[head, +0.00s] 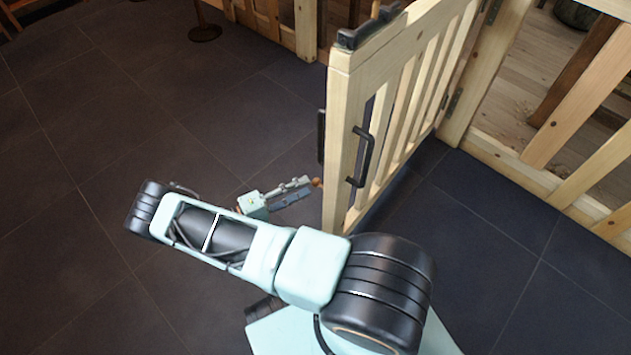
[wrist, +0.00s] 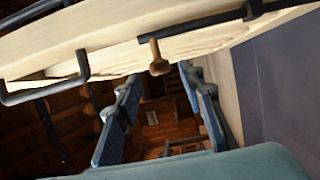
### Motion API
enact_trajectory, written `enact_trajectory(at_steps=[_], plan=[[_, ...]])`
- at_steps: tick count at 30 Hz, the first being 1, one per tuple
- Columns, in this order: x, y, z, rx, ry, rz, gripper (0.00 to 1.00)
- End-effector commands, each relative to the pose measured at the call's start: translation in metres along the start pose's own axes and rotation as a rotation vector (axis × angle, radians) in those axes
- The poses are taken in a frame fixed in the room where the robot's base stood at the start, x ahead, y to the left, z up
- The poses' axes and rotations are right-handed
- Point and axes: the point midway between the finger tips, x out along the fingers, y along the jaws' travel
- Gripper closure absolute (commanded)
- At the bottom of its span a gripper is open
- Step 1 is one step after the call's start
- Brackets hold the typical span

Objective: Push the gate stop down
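The wooden gate (head: 343,150) stands swung open, with black handles (head: 362,157) on both faces. A small brown knob-like piece (head: 317,182), which looks like the gate stop, shows low at the gate's free edge. In the wrist view this brown stop (wrist: 157,62) sticks out from the pale gate wood (wrist: 120,55), below a dark bar. My gripper (head: 307,187) is beside the gate's free edge with its tips close to the stop. In the wrist view its two fingers (wrist: 160,82) are apart, and the stop lies just beyond and between their tips. Whether they touch is unclear.
The gate hangs from a wooden post (head: 480,75) with dark hinges. A slatted fence (head: 570,110) runs to the right and more fence stands at the back. The dark tiled floor (head: 100,130) is clear at left. A round dark base (head: 205,33) stands at the back.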

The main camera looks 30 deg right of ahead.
Motion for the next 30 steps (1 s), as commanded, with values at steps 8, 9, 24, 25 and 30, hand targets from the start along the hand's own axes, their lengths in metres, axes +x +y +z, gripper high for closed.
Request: enact_trajectory(at_steps=[8, 9, 24, 25, 30], plan=[[0.043, 0.000, 0.000, 0.000, -0.002, 0.000, 0.64], [0.046, 0.000, 0.000, 0.000, -0.001, 0.000, 0.64], [0.052, 0.000, 0.000, 0.001, 0.000, -0.001, 0.77], [0.052, 0.000, 0.000, 0.001, 0.000, -0.001, 0.81], [0.051, 0.000, 0.000, 0.001, 0.000, -0.001, 0.99]])
